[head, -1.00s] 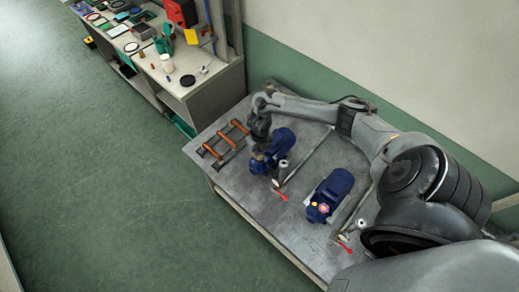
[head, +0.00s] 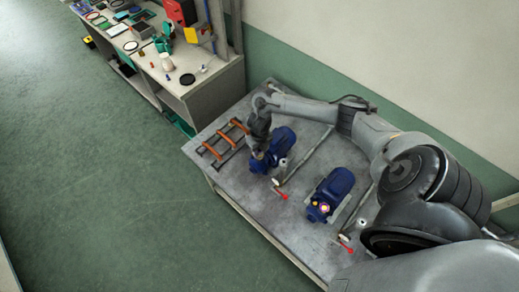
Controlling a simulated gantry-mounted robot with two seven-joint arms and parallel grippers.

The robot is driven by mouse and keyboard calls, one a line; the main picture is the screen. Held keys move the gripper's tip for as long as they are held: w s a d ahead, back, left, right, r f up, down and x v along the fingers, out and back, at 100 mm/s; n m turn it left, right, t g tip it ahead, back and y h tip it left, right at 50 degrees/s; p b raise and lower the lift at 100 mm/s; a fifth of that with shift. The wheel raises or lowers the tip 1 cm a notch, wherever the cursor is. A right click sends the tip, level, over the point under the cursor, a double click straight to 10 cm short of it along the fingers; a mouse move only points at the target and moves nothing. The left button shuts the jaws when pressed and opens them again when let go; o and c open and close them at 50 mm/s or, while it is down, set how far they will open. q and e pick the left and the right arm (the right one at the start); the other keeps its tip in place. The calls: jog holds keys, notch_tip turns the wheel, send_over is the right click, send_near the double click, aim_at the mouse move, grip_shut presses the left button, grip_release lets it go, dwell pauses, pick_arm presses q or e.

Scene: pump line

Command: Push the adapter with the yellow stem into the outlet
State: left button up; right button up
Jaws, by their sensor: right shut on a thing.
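Two blue pumps stand on the grey bench: the left pump (head: 282,143) and the right pump (head: 335,187). My right gripper (head: 257,158) points down at the front end of the left pump. It is shut on a small part that the fingers and hand hide. I cannot make out the stem of that part or whether it touches the outlet. A small yellow spot (head: 324,208) shows at the front of the right pump; I cannot tell what it is. My left gripper is not in view.
A rack with orange bars (head: 224,142) lies left of the gripper. Red valve handles (head: 281,194) and (head: 345,249) sit on pipes in front of the pumps. A cluttered workbench (head: 213,82) stands at the back left. The bench's (head: 240,187) front left is clear.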

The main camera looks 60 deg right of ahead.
jog(key=shift+f, duration=0.1)
jog(key=o, duration=1.1)
jog(key=shift+o, duration=0.2)
jog(key=shift+r+p, duration=1.25)
jog(key=shift+r, duration=0.35)
jog(key=shift+r+p, duration=1.15)
jog(key=shift+r, duration=0.3)
jog(key=shift+r, duration=0.1)
